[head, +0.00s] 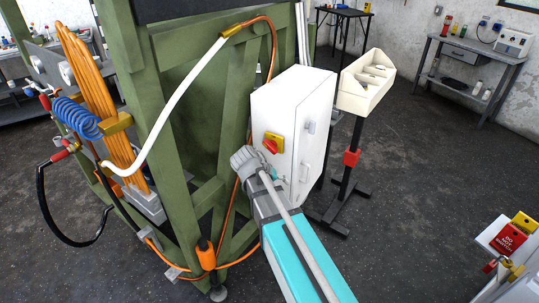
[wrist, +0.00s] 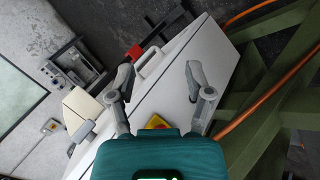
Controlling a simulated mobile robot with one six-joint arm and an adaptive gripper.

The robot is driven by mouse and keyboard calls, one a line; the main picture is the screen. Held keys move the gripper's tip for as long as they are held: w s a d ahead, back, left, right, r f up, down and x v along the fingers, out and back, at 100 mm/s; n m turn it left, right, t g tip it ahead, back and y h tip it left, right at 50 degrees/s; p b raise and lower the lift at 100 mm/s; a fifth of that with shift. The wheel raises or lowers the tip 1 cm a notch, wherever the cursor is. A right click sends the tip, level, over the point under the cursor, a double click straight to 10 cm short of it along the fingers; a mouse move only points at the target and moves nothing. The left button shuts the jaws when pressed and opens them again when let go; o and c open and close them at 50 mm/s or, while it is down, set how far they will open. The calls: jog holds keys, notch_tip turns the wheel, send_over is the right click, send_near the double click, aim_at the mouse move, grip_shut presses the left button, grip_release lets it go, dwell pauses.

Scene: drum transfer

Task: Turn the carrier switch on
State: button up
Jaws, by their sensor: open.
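The carrier switch (head: 273,143) is a red rotary handle on a yellow plate, on the front of the white cabinet (head: 290,100). Its handle looks slanted; I cannot tell its position surely. In the wrist view only part of the yellow plate (wrist: 156,122) shows, behind my gripper's teal body. My gripper (wrist: 158,80) is open and empty, its two grey fingers spread in front of the white cabinet face. In the head view my gripper (head: 270,172) is just below the switch, largely hidden by my arm. Contact with the switch cannot be told.
A green steel frame (head: 180,90) with orange cables (head: 92,110) stands left of the cabinet. A cream bin (head: 366,82) on a black stand is to its right. A lockout box with a red tag (head: 510,238) is at the lower right. The floor (head: 430,170) between is clear.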

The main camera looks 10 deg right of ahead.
jog(key=w+a+t+h+b, duration=0.2)
jog(key=w+a+h+b, duration=0.15)
jog(key=w, duration=0.35)
jog(key=t+h+b, duration=0.2)
jog(key=t+h, duration=0.1)
jog(key=t, duration=0.1)
send_near(268, 148)
jog(key=s+a, duration=0.1)
jog(key=a, duration=0.2)
jog(key=shift+d+r, duration=0.1)
jog(key=shift+r, duration=0.25)
jog(key=b+x, duration=0.3)
jog(key=x, duration=1)
jog(key=shift+d+f, duration=0.15)
jog(key=shift+d, duration=0.3)
grip_shut()
